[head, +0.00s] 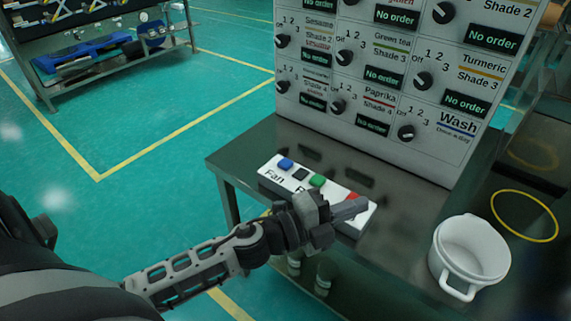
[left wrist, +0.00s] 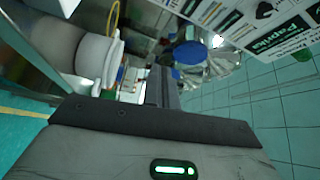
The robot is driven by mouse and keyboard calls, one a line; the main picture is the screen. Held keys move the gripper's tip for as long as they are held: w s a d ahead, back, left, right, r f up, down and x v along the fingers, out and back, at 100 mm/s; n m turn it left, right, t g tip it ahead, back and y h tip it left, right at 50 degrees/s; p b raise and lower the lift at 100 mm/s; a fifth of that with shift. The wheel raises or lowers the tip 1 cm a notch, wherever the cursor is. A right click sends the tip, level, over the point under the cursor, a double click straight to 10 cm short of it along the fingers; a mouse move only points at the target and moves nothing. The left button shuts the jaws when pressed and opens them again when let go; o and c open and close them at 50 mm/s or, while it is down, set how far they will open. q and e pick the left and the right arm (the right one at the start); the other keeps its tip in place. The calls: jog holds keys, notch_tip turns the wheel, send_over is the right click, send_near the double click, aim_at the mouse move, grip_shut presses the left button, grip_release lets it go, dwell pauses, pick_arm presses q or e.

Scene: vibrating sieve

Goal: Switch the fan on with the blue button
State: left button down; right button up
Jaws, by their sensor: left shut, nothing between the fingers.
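The blue button (head: 285,163) is at the left end of a white button box (head: 272,175) on the metal table, above the printed word "Fan". A black square (head: 300,174), a green button (head: 317,181) and a red one (head: 352,197) follow to its right. My left gripper (head: 362,204) is shut and empty. It appears over the right end of the box, by the red button, and hides part of the box and its lettering. In the left wrist view its fingers (left wrist: 160,88) point away from the camera. My right gripper is not in view.
A white panel (head: 400,90) with black knobs and "No order" displays stands behind the box. A white pot (head: 466,255) stands on the table at right, near a yellow ring (head: 524,215). A shelf with blue items (head: 85,52) is far left.

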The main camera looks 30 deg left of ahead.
pick_arm(q)
jog(key=w+a+r+m+g+y, duration=0.1)
jog(key=w+a+m+g+y, duration=0.1)
jog(key=a+m, duration=0.5)
jog(key=w+a+r+m+g+y+b, duration=0.1)
jog(key=w+a+m+g+y, duration=0.1)
jog(key=w+a+m+y, duration=0.3)
jog(key=w+a+r+m+g+y, duration=0.1)
jog(key=w+a+m+y, duration=0.3)
jog(key=a+m, duration=0.5)
jog(key=shift+w+a+r+m+g, duration=0.15)
jog(key=shift+a+r+m+g, duration=0.25)
jog(key=shift+a, duration=0.5)
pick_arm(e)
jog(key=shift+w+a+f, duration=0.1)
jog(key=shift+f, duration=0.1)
pick_arm(q)
jog(key=shift+f+b, duration=0.2)
jog(key=shift+b, duration=0.1)
